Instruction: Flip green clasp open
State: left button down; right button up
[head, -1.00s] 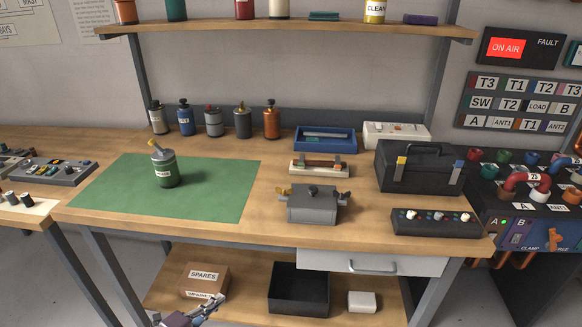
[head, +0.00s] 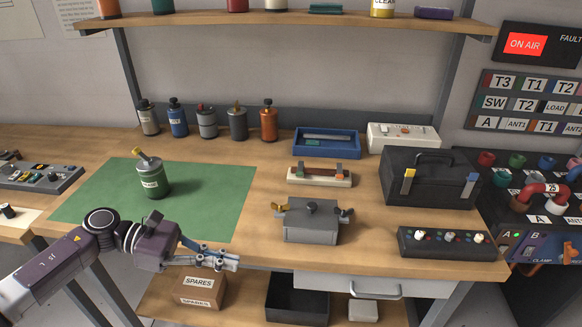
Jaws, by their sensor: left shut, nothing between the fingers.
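A cream block with a reddish-brown rod (head: 318,170) lies on the bench, right of the green mat. A small green part, which looks like the green clasp (head: 297,172), is at its left end, and an orange one (head: 340,178) is at its right end. Both are too small to tell whether they are open. My left gripper (head: 236,263) is shut and empty near the bench's front edge, pointing right. It is in front of and to the left of the block, well apart from it. My right gripper is not in view.
A grey box (head: 310,228) with wing nuts stands in front of the block. A blue tray (head: 326,153) is behind it and a black toolbox (head: 430,187) to its right. A green canister (head: 152,182) stands on the green mat (head: 95,195).

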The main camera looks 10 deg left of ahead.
aim_at(299, 173)
jog(key=i, duration=1.15)
